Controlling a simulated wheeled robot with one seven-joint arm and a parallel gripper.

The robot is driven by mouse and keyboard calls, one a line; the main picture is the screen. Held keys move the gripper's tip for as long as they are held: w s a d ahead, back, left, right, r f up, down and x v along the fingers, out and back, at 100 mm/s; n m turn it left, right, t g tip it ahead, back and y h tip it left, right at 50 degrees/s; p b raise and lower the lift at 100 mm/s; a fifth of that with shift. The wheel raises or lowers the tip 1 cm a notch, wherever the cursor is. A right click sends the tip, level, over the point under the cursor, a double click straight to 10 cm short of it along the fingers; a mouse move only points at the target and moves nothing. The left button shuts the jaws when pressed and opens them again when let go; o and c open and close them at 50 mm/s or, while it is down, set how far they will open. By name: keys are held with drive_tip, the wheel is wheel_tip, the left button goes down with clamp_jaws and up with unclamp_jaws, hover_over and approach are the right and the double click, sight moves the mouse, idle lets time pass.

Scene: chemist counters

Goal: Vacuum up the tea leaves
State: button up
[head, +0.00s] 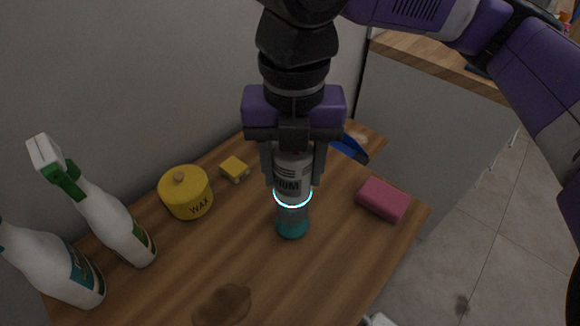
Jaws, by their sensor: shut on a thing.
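My gripper (293,180) points down over the wooden counter, shut on a small grey and white hand vacuum (291,188). The vacuum is upright, with part of a printed label showing, a glowing cyan ring and a teal lower end. Its lower end is close to the wood; I cannot tell whether it touches. A flat brown patch (222,305) lies at the counter's near edge. I cannot tell which of these patches is tea leaves.
Two white spray bottles (115,225) (52,268), a yellow wax pot (186,195) and a yellow sponge (235,168) stand left. A pink block (382,199) lies right. A blue object (350,147) is partly hidden behind my gripper. Tiled floor is open at right.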

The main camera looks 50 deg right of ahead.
drive_tip(key=shift+w, duration=0.15)
idle(0.3)
drive_tip(key=shift+w+p, duration=0.3)
drive_tip(key=shift+w, duration=1.55)
drive_tip(key=shift+d, duration=1.85)
drive_tip(key=shift+s, duration=0.1)
drive_tip(key=shift+s+p, duration=0.7)
drive_tip(key=shift+s, duration=1.2)
drive_tip(key=shift+r, duration=0.1)
